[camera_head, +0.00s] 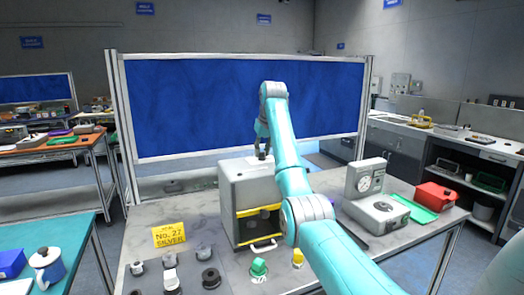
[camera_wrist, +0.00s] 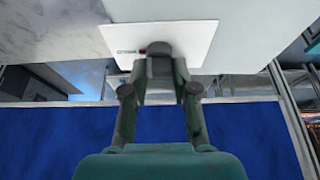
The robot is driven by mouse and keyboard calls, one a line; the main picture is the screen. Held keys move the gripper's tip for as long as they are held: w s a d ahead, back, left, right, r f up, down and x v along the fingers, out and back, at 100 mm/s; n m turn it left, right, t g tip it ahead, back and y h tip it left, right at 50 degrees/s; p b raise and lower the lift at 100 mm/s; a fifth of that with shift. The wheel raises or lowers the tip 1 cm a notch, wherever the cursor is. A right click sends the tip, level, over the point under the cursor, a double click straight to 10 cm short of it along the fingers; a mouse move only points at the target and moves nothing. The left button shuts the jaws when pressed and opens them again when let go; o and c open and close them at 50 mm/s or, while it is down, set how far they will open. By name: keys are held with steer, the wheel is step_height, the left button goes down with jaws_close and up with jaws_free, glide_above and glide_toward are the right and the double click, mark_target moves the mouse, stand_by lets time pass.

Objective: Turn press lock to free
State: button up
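The press (camera_head: 233,205) is a grey box with a yellow-edged front opening and a front handle, standing on the grey table. A white plate (camera_wrist: 195,38) lies on its top, with a dark round knob, the press lock (camera_wrist: 158,48), and a small red mark beside it. My gripper (camera_head: 263,153) reaches down over the top of the press. In the wrist view my gripper (camera_wrist: 161,72) has its fingers apart, one on each side of the lock. The fingertips partly hide the lock, and I cannot tell whether they touch it.
A yellow sign (camera_head: 168,235) and several grey and dark round parts stand left of the press. Green (camera_head: 259,268) and yellow (camera_head: 298,258) parts stand in front. A grey dial device (camera_head: 376,207) and a red box (camera_head: 436,196) are at right. A blue panel (camera_head: 190,105) stands behind.

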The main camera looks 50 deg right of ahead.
steer(key=shift+n, duration=0.3)
jaws_close()
steer(key=n+y, duration=0.1)
steer(key=n, duration=0.1)
steer(key=n+y, duration=0.1)
steer(key=n, duration=0.2)
steer(key=shift+d+t, duration=0.15)
steer(key=shift+t, duration=0.15)
steer(key=n+y, duration=0.2)
steer(key=n, duration=0.3)
steer(key=shift+d+n+y, duration=0.1)
steer(key=shift+n+y, duration=0.2)
steer(key=shift+n, duration=0.5)
steer(key=o, duration=1)
jaws_free()
steer(key=shift+c, duration=0.2)
steer(key=shift+m, duration=0.3)
